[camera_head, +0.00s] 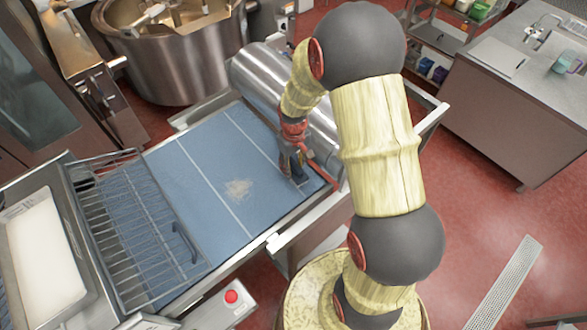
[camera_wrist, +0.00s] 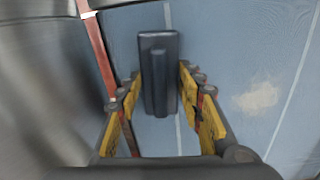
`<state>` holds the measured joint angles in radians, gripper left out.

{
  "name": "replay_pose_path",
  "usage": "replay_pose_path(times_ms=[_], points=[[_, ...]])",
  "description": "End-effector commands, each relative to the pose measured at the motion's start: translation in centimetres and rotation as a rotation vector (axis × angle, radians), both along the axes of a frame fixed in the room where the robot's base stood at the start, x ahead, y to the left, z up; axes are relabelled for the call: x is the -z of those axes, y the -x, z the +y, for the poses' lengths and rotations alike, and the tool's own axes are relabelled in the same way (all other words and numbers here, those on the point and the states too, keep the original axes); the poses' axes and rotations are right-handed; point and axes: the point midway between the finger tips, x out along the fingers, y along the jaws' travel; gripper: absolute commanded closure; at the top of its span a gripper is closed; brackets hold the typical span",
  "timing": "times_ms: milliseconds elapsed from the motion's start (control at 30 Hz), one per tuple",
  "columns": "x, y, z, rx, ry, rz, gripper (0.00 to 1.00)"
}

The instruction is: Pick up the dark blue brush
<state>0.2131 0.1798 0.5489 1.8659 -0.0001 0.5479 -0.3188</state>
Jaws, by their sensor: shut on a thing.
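The dark blue brush (camera_wrist: 158,98) shows in the wrist view as a long dark block with a raised handle along its middle. My gripper (camera_wrist: 160,78) has its yellow-padded fingers on either side of the handle and is shut on it. In the head view my gripper (camera_head: 291,163) is low over the right part of the blue belt (camera_head: 205,165), beside the steel roller. The brush (camera_head: 299,172) is partly hidden there by my gripper. I cannot tell whether it touches the belt.
A pale flour patch (camera_head: 238,189) lies on the belt. A steel roller (camera_head: 262,82) and a red bar (camera_head: 322,168) are close to my gripper. A wire rack (camera_head: 130,215) stands left, a mixing kettle (camera_head: 178,60) behind. The belt's middle is mostly clear.

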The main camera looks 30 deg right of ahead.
Motion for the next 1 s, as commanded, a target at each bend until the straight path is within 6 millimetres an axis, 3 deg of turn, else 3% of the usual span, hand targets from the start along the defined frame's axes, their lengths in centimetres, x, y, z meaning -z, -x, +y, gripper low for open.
replay_pose_path(times_ms=[100,500,1000], points=[[-1.7,-0.2,0.0,0.0,0.001,-0.007,0.9],[-7.7,4.5,1.8,0.0,0.001,-0.006,0.9],[-10.9,11.3,4.4,-0.001,0.001,-0.004,0.9]])
